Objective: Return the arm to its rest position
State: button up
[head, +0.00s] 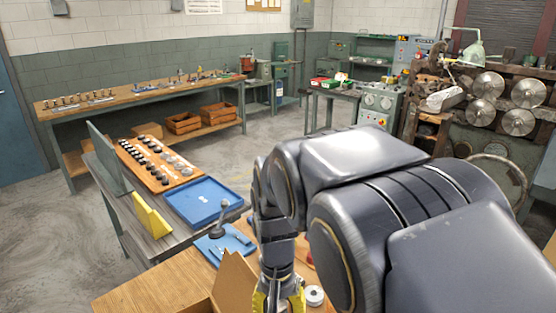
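My arm fills the lower right of the head view and hangs bent over the near wooden table (150,293). My gripper (278,302), with yellow parts on its sides, points down at the bottom edge of the picture. Its fingertips are cut off, so I cannot see whether it is open or holds anything. A cardboard box (236,280) stands just left of the gripper. A white, round, spool-like part (314,296) is just right of it. My arm hides much of the table's right side.
A grey bench (150,235) behind the table carries a blue tray (203,200), a yellow angled block (152,215) and a wooden board of dark round parts (160,165). A blue fixture with a lever (222,240) is close by. A large machine (490,110) stands at right. Open floor (240,155) lies beyond.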

jog(key=s+d+r, duration=0.1)
jog(key=s+d, duration=0.2)
jog(key=s, duration=0.3)
jog(key=s+d+r+n, duration=0.1)
jog(key=s+d+r, duration=0.1)
jog(key=s, duration=0.4)
jog(key=s+d+r+g, duration=0.1)
jog(key=s+d, duration=0.3)
jog(key=s, duration=0.2)
jog(key=shift+s+d+r+n, duration=0.15)
jog(key=shift+s+d+n, duration=0.15)
jog(key=shift+d, duration=0.1)
